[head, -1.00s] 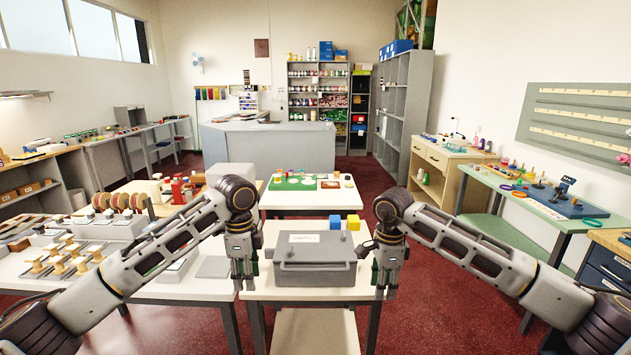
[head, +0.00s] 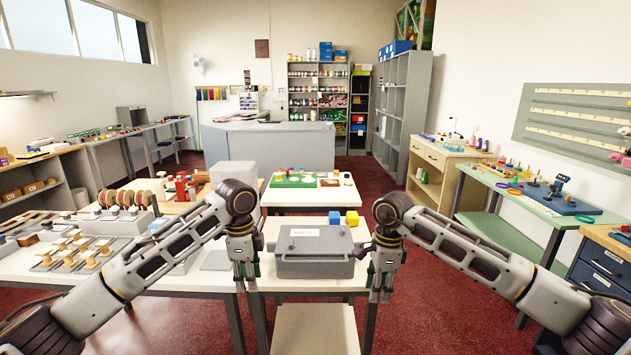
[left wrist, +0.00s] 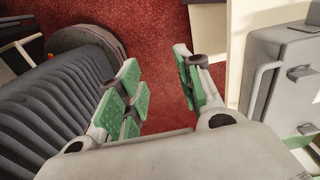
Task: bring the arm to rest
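My left gripper (head: 245,277) hangs pointing down at the left side of a grey lidded box (head: 315,268). In the left wrist view the left gripper (left wrist: 162,95) is open, its green finger pads apart with only red floor between them. The grey box (left wrist: 295,75) shows at the right edge of that view, apart from the fingers. My right gripper (head: 381,285) hangs pointing down at the box's right side. Its fingers are too small to tell whether they are open. Nothing is seen held in either gripper.
The box, with a white label on its lid, stands on a small white table (head: 275,228). A crowded white table stands left; a table with a green mat (head: 290,181) lies beyond. Red floor (head: 440,300) is free at right.

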